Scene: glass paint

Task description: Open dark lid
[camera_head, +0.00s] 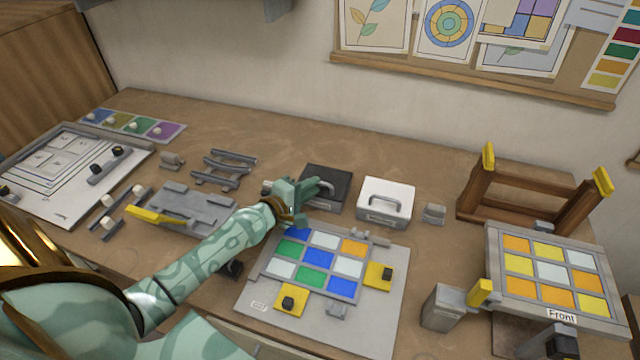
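The dark box with its black lid (340,178) stands at the middle of the table, and the lid looks closed. My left gripper (322,188) reaches in from the left, its green fingers over the front left of the dark lid. The fingers hide that part of the lid and most of its handle. I cannot tell whether they touch the handle or are shut on it. My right gripper is not in view.
A white box (386,201) with a grey handle stands just right of the dark one. A coloured glass panel (315,262) lies in front. A wooden frame (525,198) and a second panel (552,274) stand at the right. Grey racks (225,169) lie left.

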